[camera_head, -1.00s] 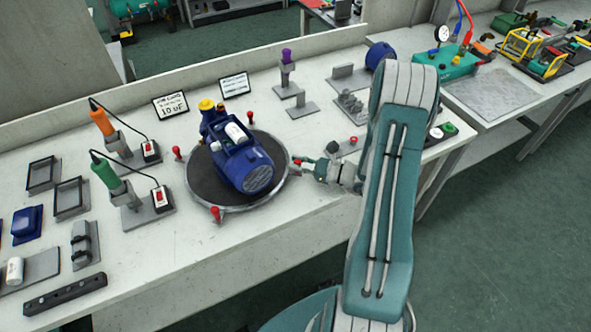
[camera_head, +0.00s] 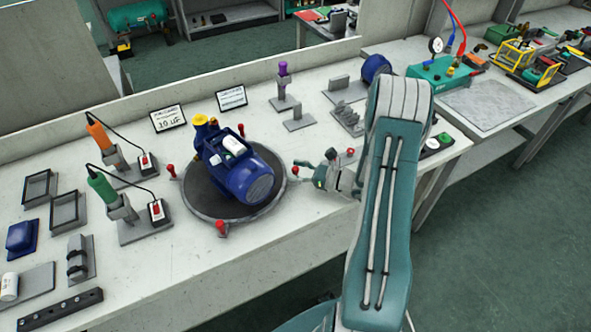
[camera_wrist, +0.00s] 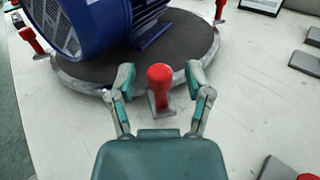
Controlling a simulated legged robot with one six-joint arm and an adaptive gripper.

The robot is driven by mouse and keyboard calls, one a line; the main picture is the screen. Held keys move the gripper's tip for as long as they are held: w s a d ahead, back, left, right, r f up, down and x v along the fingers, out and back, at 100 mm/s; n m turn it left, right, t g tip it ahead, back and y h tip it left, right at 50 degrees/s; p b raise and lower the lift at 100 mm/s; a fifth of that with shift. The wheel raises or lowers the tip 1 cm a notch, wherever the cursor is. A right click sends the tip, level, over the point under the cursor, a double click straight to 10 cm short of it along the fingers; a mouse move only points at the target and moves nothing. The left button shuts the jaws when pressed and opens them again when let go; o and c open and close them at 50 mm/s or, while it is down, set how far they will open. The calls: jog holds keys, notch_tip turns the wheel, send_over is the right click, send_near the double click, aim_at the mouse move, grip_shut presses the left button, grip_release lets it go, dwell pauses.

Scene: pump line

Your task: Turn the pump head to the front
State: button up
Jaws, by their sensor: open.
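The blue pump (camera_head: 238,170) lies on a round dark turntable (camera_head: 200,196) with a grey rim. Its yellow-topped head (camera_head: 203,121) points to the back left, and its ribbed motor end faces the front right. Red knobs stand around the rim, one at the left (camera_head: 171,170) and one at the front (camera_head: 221,228). My gripper (camera_head: 303,172) is at the turntable's right edge. In the wrist view my gripper (camera_wrist: 159,76) is open, with a red rim knob (camera_wrist: 160,80) between its fingers, with gaps on both sides.
Left of the turntable stand a green-handled tool (camera_head: 102,186) and an orange-handled tool (camera_head: 98,137) with cables. Two sign cards (camera_head: 168,117) stand behind. Grey blocks and a purple-topped tool (camera_head: 283,80) are at the back right. Bench surface in front of the turntable is clear.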

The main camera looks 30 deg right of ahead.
jog(key=v, duration=1.1)
jog(key=shift+d, duration=0.2)
jog(key=shift+s+d, duration=0.15)
jog(key=shift+s, duration=0.1)
jog(key=shift+c, duration=0.4)
